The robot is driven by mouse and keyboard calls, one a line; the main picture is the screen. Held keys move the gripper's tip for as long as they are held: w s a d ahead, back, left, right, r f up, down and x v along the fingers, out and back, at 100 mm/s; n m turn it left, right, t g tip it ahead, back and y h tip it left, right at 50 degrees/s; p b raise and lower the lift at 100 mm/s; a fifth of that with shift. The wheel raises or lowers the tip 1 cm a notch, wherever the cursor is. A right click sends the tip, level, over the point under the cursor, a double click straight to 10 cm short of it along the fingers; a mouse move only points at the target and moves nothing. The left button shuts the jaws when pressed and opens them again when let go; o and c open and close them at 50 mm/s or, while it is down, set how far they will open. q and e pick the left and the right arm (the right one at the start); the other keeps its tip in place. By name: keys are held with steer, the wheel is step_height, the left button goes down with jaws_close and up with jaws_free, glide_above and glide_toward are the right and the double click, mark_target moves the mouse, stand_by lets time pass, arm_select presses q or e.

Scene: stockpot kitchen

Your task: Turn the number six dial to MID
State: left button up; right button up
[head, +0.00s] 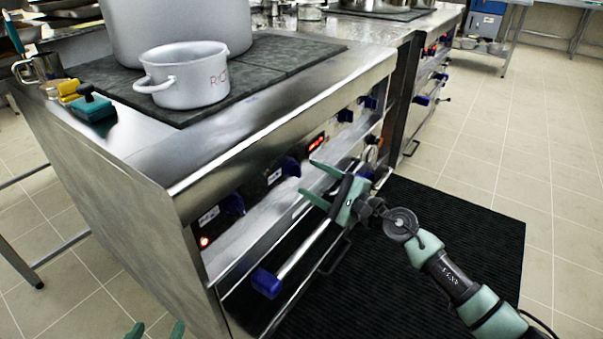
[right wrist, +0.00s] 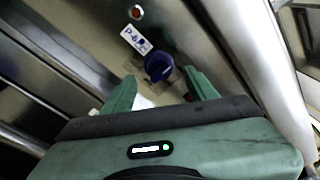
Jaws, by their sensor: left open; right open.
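Several blue dials run along the stove's front panel, among them a near one (head: 233,203), a middle one (head: 291,166) and a farther one (head: 345,115). I cannot read their numbers, so I cannot tell which is number six. My right gripper (head: 309,179) is open in front of the panel, close to the middle dial. In the right wrist view, a blue dial (right wrist: 159,67) sits just beyond and between the open fingers, with a white label (right wrist: 135,38) beside it. No contact is visible. My left gripper (head: 155,331) is open and empty at the bottom edge.
A handrail with a blue end (head: 267,283) runs below the panel. A red display (head: 316,142) and a lit red lamp (head: 204,241) show on the panel. A grey pot (head: 186,80) stands on the stove top. A black mat (head: 440,230) covers the floor in front.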

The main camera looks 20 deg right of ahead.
mark_target(300, 173)
steer(key=shift+x, duration=2.1)
